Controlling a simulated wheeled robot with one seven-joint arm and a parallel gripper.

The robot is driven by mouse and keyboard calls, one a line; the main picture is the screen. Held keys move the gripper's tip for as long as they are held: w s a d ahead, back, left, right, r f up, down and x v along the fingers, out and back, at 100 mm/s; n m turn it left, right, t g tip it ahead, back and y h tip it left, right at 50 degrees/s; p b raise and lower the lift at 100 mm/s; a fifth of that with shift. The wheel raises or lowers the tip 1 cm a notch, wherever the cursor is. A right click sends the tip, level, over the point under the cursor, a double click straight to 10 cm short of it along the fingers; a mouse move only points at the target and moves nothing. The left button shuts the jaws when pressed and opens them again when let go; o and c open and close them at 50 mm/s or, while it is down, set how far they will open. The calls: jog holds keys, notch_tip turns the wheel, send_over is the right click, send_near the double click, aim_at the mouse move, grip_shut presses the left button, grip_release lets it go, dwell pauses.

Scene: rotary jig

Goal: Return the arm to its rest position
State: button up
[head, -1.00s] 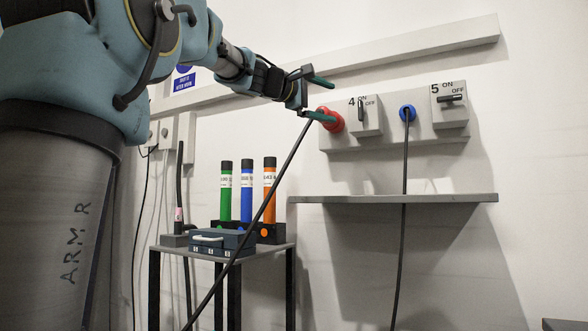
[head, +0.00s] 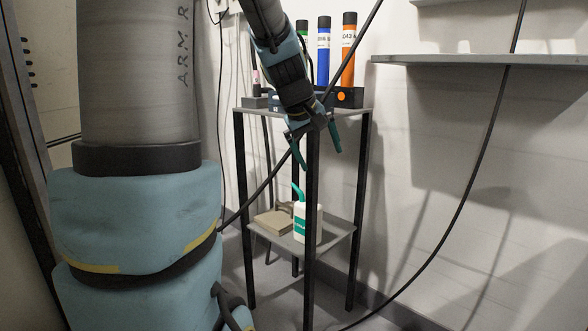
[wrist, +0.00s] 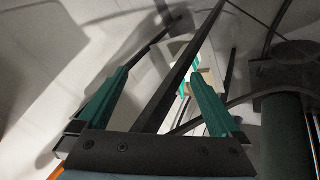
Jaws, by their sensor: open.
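My gripper (head: 318,158) hangs from my bent arm in the head view, pointing down in front of the small metal stand (head: 362,180). Its two green fingers are spread apart with nothing held between them. The wrist view also shows my gripper (wrist: 160,85) open, with dark stand parts and cables beyond it. I cannot tell whether the gripper touches the stand's front leg, which it overlaps in the head view.
The stand's top holds green (head: 302,30), blue (head: 323,52) and orange (head: 348,50) tubes in a black rack. Its lower shelf holds a white bottle (head: 310,222) and a tan block (head: 272,223).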

jog(key=s+a+f+m+g+y, duration=0.4)
jog(key=s+a+f, duration=0.9)
jog(key=s+f, duration=0.25)
notch_tip(320, 180, up, 26)
jog(key=p, duration=2.5)
jog(key=shift+d+f+t+p, duration=0.15)
jog(key=shift+d+t+p, duration=0.1)
jog(key=shift+t+p, duration=0.05)
jog(key=shift+s, duration=0.1)
